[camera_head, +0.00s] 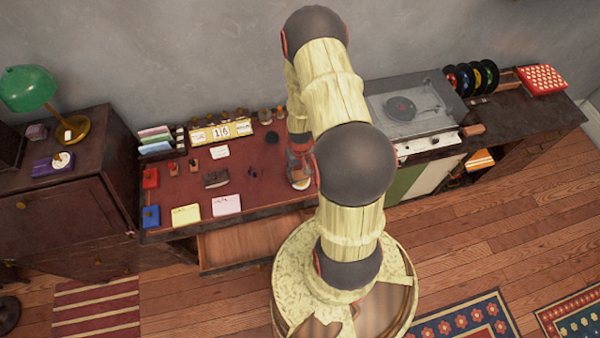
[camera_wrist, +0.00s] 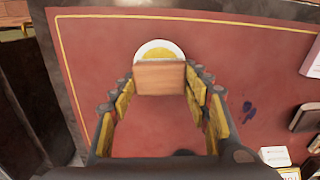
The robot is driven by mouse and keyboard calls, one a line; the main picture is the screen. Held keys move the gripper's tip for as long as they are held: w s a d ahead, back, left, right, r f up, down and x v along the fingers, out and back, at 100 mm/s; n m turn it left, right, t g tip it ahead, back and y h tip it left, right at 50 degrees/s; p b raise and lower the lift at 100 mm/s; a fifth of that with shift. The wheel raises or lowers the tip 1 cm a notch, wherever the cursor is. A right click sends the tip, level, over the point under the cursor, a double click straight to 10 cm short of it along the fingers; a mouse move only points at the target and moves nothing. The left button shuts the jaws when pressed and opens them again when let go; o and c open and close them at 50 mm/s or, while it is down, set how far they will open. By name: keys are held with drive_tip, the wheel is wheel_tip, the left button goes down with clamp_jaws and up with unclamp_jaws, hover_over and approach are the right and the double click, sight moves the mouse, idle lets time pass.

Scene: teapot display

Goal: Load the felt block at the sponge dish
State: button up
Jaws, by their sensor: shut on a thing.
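The felt block (camera_wrist: 160,77) shows a flat wood-brown face in the wrist view. My gripper (camera_wrist: 161,86) is shut on it, with the yellow-padded fingers at its two sides. The sponge dish (camera_wrist: 146,46), a white round dish with a yellow sponge, lies just beyond the block in the picture. The block hides the dish's near part, and I cannot tell whether they touch. In the head view my gripper (camera_head: 299,160) is over the right part of the desk, the dish (camera_head: 301,185) shows partly below it, and the block cannot be made out.
The dish lies on a red desk mat (camera_head: 250,190) with a yellow border line. Cards (camera_head: 227,203), a dark brown block (camera_head: 215,179) and small items are to the left. A calendar (camera_head: 220,132) stands behind. A drawer (camera_head: 245,243) is open in front. A record player (camera_head: 410,110) is to the right.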

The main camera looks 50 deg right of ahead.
sight(300, 173)
drive_tip(key=shift+f+b, duration=0.5)
drive_tip(key=shift+f, duration=0.05)
idle(1.6)
drive_tip(key=shift+r, duration=0.1)
drive_tip(key=shift+r+p, duration=2.25)
drive_tip(key=shift+r, duration=1.25)
